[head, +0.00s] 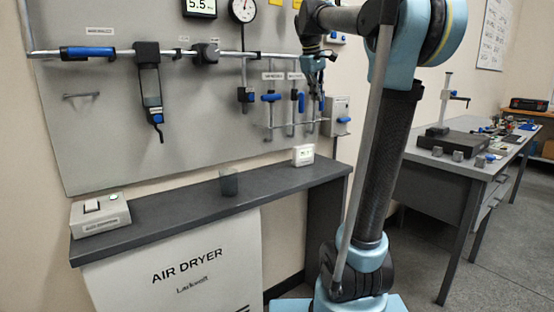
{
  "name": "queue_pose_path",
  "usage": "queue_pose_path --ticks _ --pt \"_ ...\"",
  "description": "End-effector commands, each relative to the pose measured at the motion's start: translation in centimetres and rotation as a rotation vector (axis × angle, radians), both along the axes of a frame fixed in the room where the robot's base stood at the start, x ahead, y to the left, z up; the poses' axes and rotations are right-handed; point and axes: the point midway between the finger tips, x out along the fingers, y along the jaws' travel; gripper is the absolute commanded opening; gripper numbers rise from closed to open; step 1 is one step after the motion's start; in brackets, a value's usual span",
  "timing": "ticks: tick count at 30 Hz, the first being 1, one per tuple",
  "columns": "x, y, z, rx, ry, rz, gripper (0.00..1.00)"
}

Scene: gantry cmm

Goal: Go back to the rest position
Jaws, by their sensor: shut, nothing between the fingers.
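My gripper (318,92) is shut and holds nothing. It points downward in front of the grey wall panel (200,85), close to the small blue-handled valves (295,100) on the panel's right side. Whether it touches any of them is hard to tell at this size. My arm, light blue and dark, rises at the right of centre and bends over to the left toward the panel.
A dark shelf (185,213) runs below the panel with a label printer (100,215), a dark cup (229,184) and a white display box (303,155). The white air dryer (180,275) stands beneath. A workbench (480,165) stands right; grey floor (415,265) shows before it.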

Motion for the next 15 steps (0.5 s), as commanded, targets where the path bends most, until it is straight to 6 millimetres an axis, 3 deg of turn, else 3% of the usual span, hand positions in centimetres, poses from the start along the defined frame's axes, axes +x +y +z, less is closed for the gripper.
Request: queue_pose_path --ticks 15 --pt "-15.0 -2.2 -14.9 0.144 -0.015 -0.259 0.00"
